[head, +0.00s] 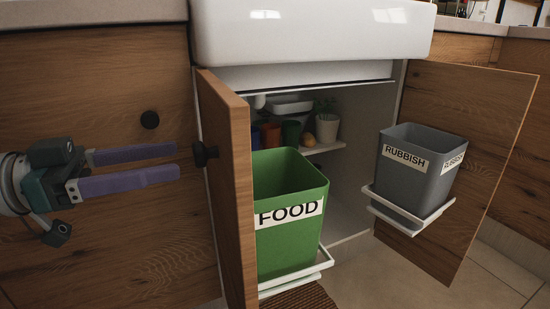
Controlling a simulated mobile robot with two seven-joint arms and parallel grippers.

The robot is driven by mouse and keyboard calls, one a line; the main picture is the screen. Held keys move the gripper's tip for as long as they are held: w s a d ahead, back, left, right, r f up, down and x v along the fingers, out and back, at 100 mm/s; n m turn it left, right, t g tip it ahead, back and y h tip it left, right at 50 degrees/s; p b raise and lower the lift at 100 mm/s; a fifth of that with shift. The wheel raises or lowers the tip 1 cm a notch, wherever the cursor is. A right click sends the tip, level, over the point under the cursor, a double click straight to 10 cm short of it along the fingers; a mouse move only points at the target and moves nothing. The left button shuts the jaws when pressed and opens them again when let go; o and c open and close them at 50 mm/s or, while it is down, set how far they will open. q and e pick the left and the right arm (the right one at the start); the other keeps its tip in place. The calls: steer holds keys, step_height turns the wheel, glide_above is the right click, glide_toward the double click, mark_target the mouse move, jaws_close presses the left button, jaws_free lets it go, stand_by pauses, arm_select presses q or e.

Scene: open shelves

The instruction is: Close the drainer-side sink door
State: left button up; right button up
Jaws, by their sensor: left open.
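The cabinet under the white sink (310,35) has two wooden doors, both standing open. The left door (240,200) is seen nearly edge-on and has a dark round knob (206,153) on its outer face. The right door (490,130) is swung wide to the right. Which one is on the drainer side cannot be told, as no drainer shows. My left gripper (178,161) is open and empty, its purple fingers pointing right at the left door's knob, with a small apparent gap. My right gripper is not in view.
A green FOOD bin (290,212) sits in a white holder by the left door. A grey RUBBISH bin (418,165) sits in a white holder at the right door. Pots, including a plant pot (326,127), stand on a shelf inside. A closed wooden front (100,240) lies behind my gripper.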

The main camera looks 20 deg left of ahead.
arm_select(q)
steer(key=shift+x, duration=1.5)
jaws_close()
